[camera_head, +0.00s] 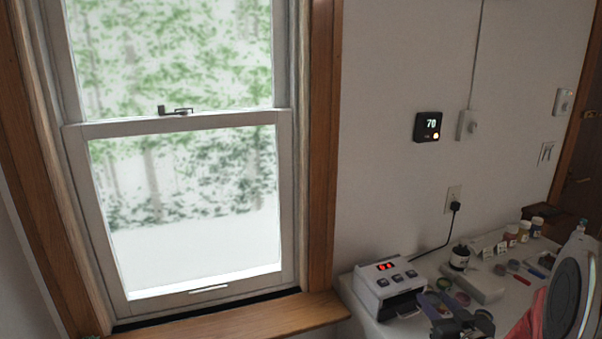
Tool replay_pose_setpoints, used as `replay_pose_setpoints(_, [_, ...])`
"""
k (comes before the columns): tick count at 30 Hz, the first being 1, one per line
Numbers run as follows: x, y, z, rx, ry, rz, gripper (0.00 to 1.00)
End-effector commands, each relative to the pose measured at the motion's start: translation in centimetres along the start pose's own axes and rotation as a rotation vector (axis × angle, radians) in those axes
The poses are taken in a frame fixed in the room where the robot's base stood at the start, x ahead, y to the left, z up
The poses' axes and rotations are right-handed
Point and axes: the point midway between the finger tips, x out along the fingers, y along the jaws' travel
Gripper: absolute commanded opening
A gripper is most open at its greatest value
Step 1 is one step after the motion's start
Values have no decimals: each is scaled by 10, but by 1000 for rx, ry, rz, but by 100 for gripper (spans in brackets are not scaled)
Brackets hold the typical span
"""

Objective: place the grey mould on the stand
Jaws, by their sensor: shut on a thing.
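My gripper (468,322) is a dark shape at the bottom edge, right of centre, over the white worktop. It is shut on a dark bluish-grey piece (436,304), which I take for the grey mould. The piece and the jaws overlap in the picture, and their exact contact is too small and dark to make out. A pale grey block (478,285) lies on the worktop just behind the gripper. I cannot tell whether it is the stand, and I make out no other clear stand.
A white machine with a red display (390,284) stands left of the gripper on the worktop (352,294). A dark-topped pot (460,257), small jars (511,236) and scattered small items are behind. A window (185,210) fills the left.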

Motion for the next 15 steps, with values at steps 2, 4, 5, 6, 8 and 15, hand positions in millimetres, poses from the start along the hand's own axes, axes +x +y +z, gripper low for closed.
replay_pose_setpoints(2, [8, -17, -3, 1, 1, 0, 18])
replay_pose_setpoints(4, [14, -28, -5, 1, 1, 6, 18])
replay_pose_setpoints(5, [16, -33, -6, 2, 1, 8, 18])
replay_pose_setpoints(6, [20, -40, -7, 3, 1, 11, 18])
replay_pose_setpoints(8, [24, -51, -8, 3, 1, 16, 18])
replay_pose_setpoints(15, [36, -94, -8, 7, 0, 33, 18])
